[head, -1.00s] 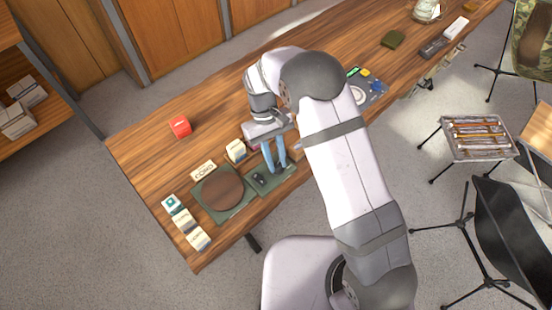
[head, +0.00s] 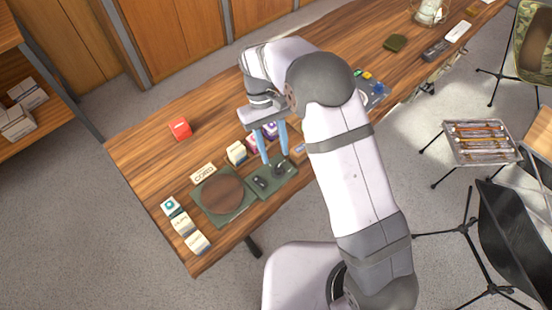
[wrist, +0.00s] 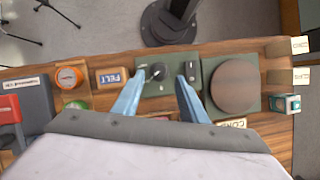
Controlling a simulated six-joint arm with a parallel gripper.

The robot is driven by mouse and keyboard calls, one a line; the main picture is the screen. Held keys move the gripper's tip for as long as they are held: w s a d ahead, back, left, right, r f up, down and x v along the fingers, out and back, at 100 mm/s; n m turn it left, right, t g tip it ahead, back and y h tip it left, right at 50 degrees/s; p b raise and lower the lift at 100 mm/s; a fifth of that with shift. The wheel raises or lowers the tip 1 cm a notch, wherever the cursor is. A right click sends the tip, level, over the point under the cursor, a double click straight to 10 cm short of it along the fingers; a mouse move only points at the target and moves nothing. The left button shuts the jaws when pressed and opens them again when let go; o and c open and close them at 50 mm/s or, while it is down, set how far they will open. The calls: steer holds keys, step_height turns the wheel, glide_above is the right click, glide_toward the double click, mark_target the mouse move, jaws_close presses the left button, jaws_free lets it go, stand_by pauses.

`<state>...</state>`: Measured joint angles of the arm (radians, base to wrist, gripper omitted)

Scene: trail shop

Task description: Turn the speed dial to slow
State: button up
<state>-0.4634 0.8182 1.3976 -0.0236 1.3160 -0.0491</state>
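The green control panel (head: 290,185) bears a dark round dial (head: 279,169) and a black switch (head: 261,183) beside it. The panel adjoins a green base with a brown round turntable (head: 222,193). In the wrist view the dial (wrist: 156,71) has a small pointer, but its setting marks are too small to read. My gripper (head: 275,158) has two blue fingers, apart with nothing between them. It hovers by the dial at its far side. In the wrist view my gripper (wrist: 160,78) shows its fingertips either side of the dial area; contact cannot be made out.
A cord label (head: 203,172) and small boxes (head: 236,152) stand behind the turntable. A red cube (head: 180,128) sits farther back. Several small label boxes (head: 182,224) line the left table edge.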

steer(key=shift+v, duration=1.25)
steer(key=s+d+r+m+t+y, duration=0.1)
steer(key=s+d+r+m, duration=0.15)
steer(key=d, duration=0.35)
steer(key=s+d+r+m+t+y, duration=0.1)
steer(key=s+d, duration=0.2)
steer(key=d, duration=0.2)
steer(key=s+d+f+m+t, duration=0.1)
steer(key=s+d+m, duration=0.1)
steer(key=s+d, duration=0.5)
steer(key=s, duration=0.3)
steer(key=shift+f+t, duration=0.15)
steer(key=shift+t, duration=0.25)
steer(key=shift+d+m, duration=0.1)
steer(key=shift+m, duration=0.15)
stand_by(1.1)
